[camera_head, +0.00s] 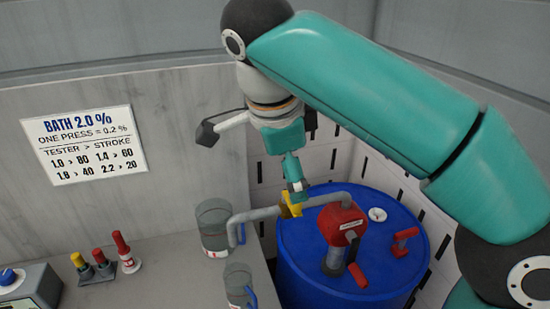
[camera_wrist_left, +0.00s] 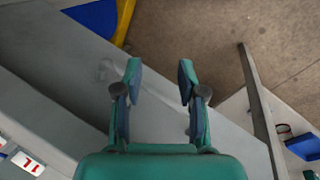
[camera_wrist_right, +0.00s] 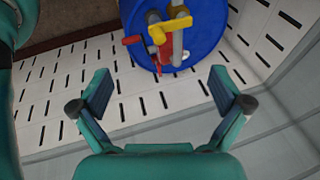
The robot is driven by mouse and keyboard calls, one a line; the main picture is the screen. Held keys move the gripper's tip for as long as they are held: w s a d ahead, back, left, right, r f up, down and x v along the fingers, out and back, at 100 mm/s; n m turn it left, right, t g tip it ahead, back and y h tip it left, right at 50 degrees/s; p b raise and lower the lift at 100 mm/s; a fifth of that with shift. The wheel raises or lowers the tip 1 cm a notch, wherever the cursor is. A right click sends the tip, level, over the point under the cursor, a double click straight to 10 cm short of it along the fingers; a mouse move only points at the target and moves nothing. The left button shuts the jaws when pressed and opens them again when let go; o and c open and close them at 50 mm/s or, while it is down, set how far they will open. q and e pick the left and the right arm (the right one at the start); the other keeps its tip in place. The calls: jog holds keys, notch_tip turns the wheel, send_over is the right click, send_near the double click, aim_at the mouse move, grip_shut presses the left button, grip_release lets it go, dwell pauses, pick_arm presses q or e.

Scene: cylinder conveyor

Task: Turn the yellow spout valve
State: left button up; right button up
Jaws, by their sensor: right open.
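The yellow spout valve (camera_head: 290,205) sits on the grey spout pipe (camera_head: 262,213) of the red pump (camera_head: 341,222), on top of the blue drum (camera_head: 300,262). In the right wrist view the yellow valve (camera_wrist_right: 170,28) shows beyond the fingers, toward the top of the picture. My right gripper (camera_wrist_right: 158,88) is open, with nothing between its fingers. In the head view it (camera_head: 296,186) points down just above the valve; I cannot tell whether it touches. My left gripper (camera_wrist_left: 159,70) is open and empty, away from the drum, and is not in the head view.
A glass jug (camera_head: 213,225) stands by the spout's end, with another jug (camera_head: 238,284) nearer. A red lever (camera_head: 404,241) and white cap (camera_head: 377,214) are on the drum. Small yellow and red-topped items (camera_head: 101,262) stand on the counter. A slotted wall (camera_wrist_right: 130,105) is close behind the drum.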

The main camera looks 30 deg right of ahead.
jog(key=b+x, duration=0.7)
jog(key=x, duration=0.3)
jog(key=shift+d+f, duration=0.1)
jog(key=shift+f, duration=0.2)
jog(key=shift+c, duration=0.2)
grip_shut()
jog(key=c, duration=1.3)
grip_release()
jog(key=shift+r, duration=0.1)
jog(key=shift+c, duration=1.2)
